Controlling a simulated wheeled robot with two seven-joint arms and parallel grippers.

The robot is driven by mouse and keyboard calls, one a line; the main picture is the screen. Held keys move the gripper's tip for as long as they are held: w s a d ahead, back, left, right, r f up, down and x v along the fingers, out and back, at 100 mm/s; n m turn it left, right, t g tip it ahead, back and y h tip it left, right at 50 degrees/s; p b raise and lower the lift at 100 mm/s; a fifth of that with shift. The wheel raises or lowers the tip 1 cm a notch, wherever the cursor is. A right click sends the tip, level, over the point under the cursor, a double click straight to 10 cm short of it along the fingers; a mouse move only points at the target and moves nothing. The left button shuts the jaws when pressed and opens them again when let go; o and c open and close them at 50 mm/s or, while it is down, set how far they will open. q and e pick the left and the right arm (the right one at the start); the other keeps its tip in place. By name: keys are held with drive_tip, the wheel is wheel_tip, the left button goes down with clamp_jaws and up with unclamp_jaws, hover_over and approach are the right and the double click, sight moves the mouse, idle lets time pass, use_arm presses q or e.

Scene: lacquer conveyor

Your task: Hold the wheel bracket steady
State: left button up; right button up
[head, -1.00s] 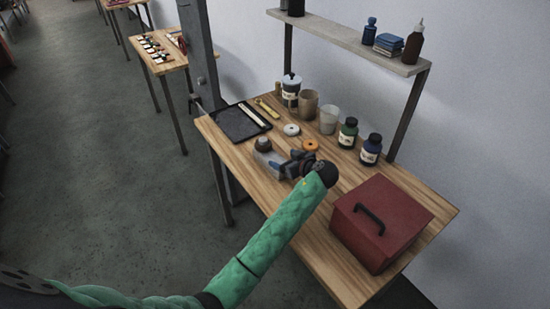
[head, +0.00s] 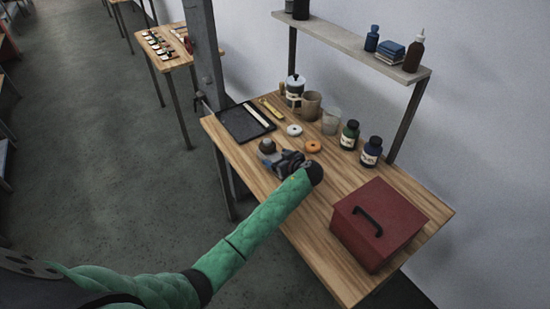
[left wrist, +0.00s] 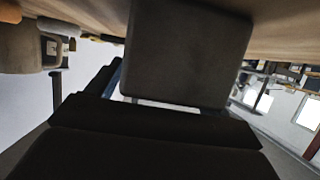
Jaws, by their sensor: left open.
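What looks like the wheel bracket stands on the wooden table (head: 330,245), seen as a dark rounded top (head: 267,146) just beyond my left gripper (head: 271,159). My gripper and its blue-grey parts hide most of it in the head view. In the left wrist view a large dark grey block (left wrist: 190,55), probably part of the bracket, fills the middle, close in front of the dark fingers (left wrist: 160,115). My left gripper is open and low over the table; whether it touches the bracket I cannot tell. My right gripper is out of view.
A red box (head: 380,224) stands at the near right. An orange ring (head: 313,146) and a white ring (head: 294,130) lie behind the gripper. A black tray (head: 233,128) is at the left, with cups and bottles along the back. A shelf (head: 350,46) hangs above.

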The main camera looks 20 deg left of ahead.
use_arm(q)
clamp_jaws()
idle(0.4)
